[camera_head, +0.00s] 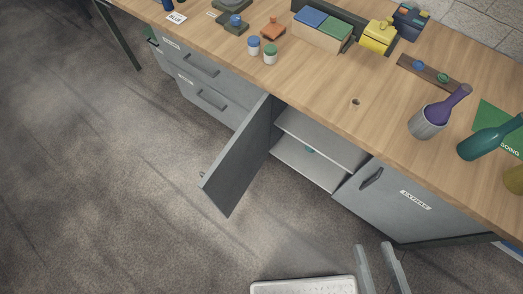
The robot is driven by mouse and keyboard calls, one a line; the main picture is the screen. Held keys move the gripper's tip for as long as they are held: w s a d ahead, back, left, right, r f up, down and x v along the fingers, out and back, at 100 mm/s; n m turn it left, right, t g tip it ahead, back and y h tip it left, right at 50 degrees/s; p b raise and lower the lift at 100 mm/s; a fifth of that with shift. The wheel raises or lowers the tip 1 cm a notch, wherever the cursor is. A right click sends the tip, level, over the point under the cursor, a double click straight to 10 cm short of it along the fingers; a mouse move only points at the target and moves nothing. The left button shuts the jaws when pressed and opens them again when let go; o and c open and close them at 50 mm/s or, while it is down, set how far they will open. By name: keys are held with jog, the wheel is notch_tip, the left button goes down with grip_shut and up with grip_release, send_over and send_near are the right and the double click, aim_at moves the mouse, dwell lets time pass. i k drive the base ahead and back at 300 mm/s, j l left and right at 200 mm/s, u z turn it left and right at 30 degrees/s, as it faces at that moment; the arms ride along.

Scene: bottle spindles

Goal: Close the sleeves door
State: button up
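A grey cabinet door (238,158) under the wooden counter stands wide open, hinged at the left side of its compartment and swung out over the floor. Its inner face shows; no label is visible on it, so I cannot confirm that it is the sleeves door. The open compartment has light grey shelves (300,165), with a small teal item (310,150) inside. My gripper (377,247) is at the bottom right, with two grey fingers apart and nothing seen between them. It is to the right of the open door and clear of it.
A shut grey door (415,215) with a label and dark handle is right of the compartment. Drawers (205,95) are on the left. The counter (330,90) holds bottles, boxes and small containers. The carpet (110,190) left of the open door is clear.

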aim_at(228, 179)
jog(key=j+z, duration=0.35)
jog(key=j, duration=0.2)
jog(key=j+z, duration=0.3)
jog(key=j, duration=0.25)
jog(key=j+z, duration=0.1)
jog(key=j, duration=0.9)
jog(key=k+j+z, duration=0.1)
jog(key=j, duration=0.85)
